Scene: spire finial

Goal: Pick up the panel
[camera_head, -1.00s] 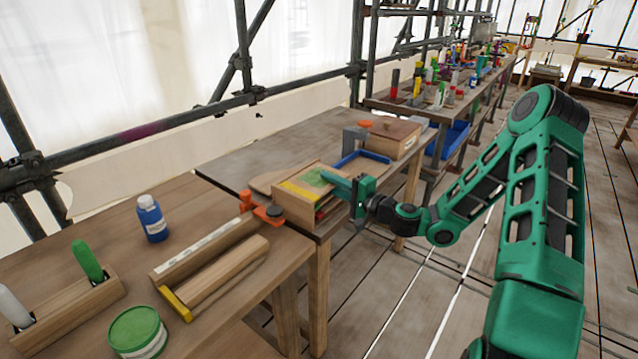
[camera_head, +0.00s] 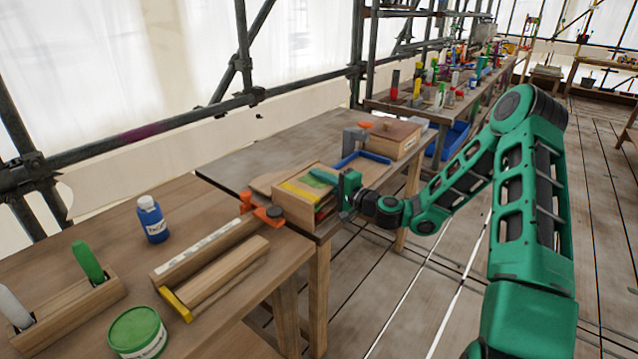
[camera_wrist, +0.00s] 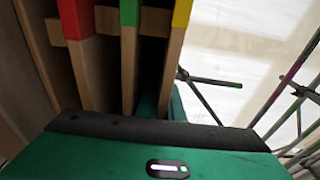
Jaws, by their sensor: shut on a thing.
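A wooden rack (camera_head: 292,214) stands at the near edge of the middle bench. It holds upright wooden panels with coloured edges. In the wrist view these are a red-edged panel (camera_wrist: 75,18), a green-edged panel (camera_wrist: 129,14) and a yellow-edged panel (camera_wrist: 180,16). My gripper (camera_head: 321,177) reaches into the rack from the right. In the wrist view my gripper (camera_wrist: 162,103) has one finger between the green-edged and yellow-edged panels and the other beyond the yellow one. It is shut on the yellow-edged panel, which still stands among the others. The fingertips are partly hidden.
An orange clamp (camera_head: 268,214) sits beside the rack. The near bench carries a blue bottle (camera_head: 151,219) and a green tin (camera_head: 137,332). Open floor lies right of the benches.

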